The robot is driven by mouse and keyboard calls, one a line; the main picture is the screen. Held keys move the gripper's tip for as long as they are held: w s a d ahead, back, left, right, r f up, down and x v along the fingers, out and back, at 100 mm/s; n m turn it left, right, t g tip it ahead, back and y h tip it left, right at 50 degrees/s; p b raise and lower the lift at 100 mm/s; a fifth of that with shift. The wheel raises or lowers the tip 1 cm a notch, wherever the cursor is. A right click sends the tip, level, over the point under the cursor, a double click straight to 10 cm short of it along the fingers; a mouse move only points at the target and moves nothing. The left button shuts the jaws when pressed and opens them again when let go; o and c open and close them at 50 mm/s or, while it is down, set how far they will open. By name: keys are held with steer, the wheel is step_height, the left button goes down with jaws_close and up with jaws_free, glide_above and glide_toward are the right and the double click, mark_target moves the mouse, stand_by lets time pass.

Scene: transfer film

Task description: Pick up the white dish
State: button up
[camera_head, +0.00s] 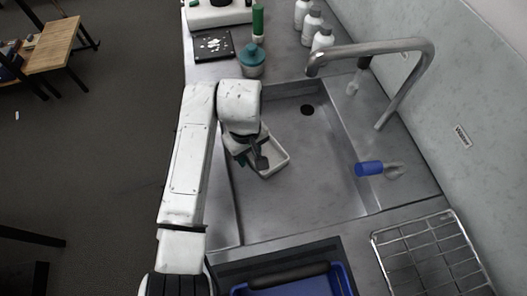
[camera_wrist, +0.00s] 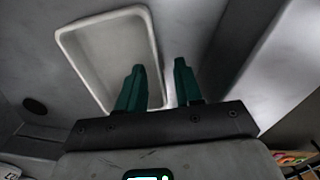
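The white dish (camera_head: 279,154) is a shallow rectangular tray in the sink basin, partly hidden by my arm and gripper in the head view. In the wrist view the dish (camera_wrist: 103,48) fills the upper left, its inside facing the camera. My gripper (camera_wrist: 159,65) has two green fingers standing apart with a clear gap. In the picture, the left finger overlaps the inside of the dish and the right finger lies beyond its near long wall. That wall lies between them. I cannot tell whether either finger touches the dish. In the head view my gripper (camera_head: 254,156) is over the dish.
The steel sink (camera_head: 310,180) has walls around the dish; its right floor is clear. A faucet (camera_head: 375,48) arches over the back. A blue-handled brush (camera_head: 370,169) lies at the right edge. A blue bin (camera_head: 300,285) and wire rack (camera_head: 430,255) are in front. Bottles (camera_head: 312,25) stand behind.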

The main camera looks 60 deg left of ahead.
jaws_close()
steer(key=shift+r, duration=0.2)
stand_by(0.5)
